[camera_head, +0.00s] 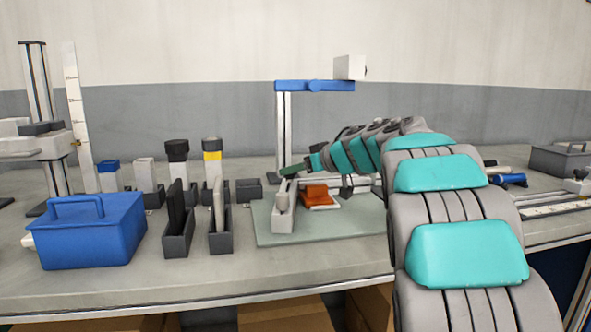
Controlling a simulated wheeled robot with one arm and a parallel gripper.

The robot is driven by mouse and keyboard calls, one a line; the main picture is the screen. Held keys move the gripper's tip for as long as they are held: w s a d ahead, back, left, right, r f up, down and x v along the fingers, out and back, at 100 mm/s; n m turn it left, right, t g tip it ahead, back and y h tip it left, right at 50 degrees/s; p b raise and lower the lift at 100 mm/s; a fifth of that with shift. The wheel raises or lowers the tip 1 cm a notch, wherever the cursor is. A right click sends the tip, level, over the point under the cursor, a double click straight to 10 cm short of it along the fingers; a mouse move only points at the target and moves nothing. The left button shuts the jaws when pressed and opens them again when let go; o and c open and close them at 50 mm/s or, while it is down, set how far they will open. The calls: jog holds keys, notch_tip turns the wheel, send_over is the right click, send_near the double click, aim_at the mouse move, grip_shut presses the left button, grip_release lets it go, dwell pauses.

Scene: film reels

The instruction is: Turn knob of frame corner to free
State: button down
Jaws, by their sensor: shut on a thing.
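My arm reaches in from the right, and its narrow end, my gripper (291,171), sits low over the mat with a dark green tip. The tip is just above the pale upright frame piece (285,206) at the mat's left side and seems to meet its top. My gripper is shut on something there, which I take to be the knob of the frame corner. The knob itself is too small and too covered to make out, so its turn angle cannot be told. An orange block (318,196) lies to the right of the frame piece, below my wrist.
A grey-green mat (275,238) lies under the frame piece. A blue box with a handle (92,232) and several small holders stand to the left. A stand with a blue crossbar (314,86) rises behind. The front strip of the bench (190,283) is clear.

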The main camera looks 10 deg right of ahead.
jog(key=shift+d, duration=0.1)
jog(key=shift+w+d+f+n+g+y, duration=0.1)
jog(key=shift+n+g+y, duration=0.2)
jog(key=shift+n+y, duration=0.15)
jog(key=shift+w+d+n+g+y, duration=0.1)
jog(key=shift+n+g+y, duration=0.25)
jog(key=shift+n, duration=0.1)
jog(key=shift+w+n+g+y, duration=0.1)
jog(key=shift+n+g+y, duration=1.15)
jog(key=shift+n, duration=0.15)
jog(key=shift+w+d+n+g+y, duration=0.1)
jog(key=shift+w+n+g+y, duration=0.05)
jog(key=shift+n+g+y, duration=0.65)
jog(key=shift+h, duration=0.25)
jog(key=shift+c, duration=1.8)
grip_release()
jog(key=shift+v, duration=3.95)
